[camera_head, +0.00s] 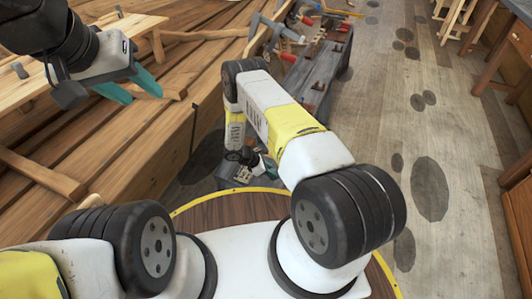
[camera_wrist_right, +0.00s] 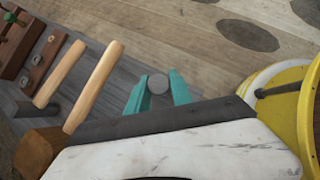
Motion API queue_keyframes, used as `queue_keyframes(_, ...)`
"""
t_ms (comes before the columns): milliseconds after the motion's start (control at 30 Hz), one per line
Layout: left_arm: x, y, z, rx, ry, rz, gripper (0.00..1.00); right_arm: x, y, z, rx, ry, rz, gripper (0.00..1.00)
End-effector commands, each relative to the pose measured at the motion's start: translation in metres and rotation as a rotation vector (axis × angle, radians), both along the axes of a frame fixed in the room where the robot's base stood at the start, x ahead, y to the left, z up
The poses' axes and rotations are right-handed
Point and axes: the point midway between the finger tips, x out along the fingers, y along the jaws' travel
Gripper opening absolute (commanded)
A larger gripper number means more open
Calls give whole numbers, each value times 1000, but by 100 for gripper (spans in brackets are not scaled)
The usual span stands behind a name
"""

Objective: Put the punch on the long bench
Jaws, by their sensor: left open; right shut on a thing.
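My right gripper (camera_wrist_right: 158,92) has its teal fingers closed on a grey round-ended thing, the punch (camera_wrist_right: 158,84), seen end-on in the right wrist view. In the head view my right arm hangs down beside the near end of a grey wooden bench (camera_head: 318,72), which I take as the long bench. The bench also shows in the right wrist view (camera_wrist_right: 85,110), left of the fingers. My left gripper (camera_head: 130,88) is open and empty over the hull planks at the upper left.
Clamps and red-handled tools (camera_head: 290,32) crowd the bench's far part. Two pale wooden handles (camera_wrist_right: 95,85) stick up close left of the right fingers, near a wooden block (camera_wrist_right: 38,150). The planked hull (camera_head: 150,150) fills the left. Floor (camera_head: 400,90) right of the bench is open.

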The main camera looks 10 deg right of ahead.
Motion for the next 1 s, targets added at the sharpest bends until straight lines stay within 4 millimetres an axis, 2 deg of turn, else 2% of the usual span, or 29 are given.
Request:
queue_keyframes(267, 0, 0, 0, 0, 0, 0, 46, -1, -1, -33, -1, 2, 0, 0)
queue_keyframes(633, 0, 0, 0, 0, 0, 0, 46, 0, 0, -37, -1, 1, 1, 0)
queue_keyframes(667, 0, 0, 0, 0, 0, 0, 46, 0, 0, -37, 0, 1, 1, 32)
queue_keyframes(733, 0, 0, 0, 0, 0, 0, 46, 0, 0, -37, 0, 1, 1, 46)
queue_keyframes(1000, 0, 0, 0, 0, 0, 0, 46, 0, 0, -37, 0, 0, 0, 48)
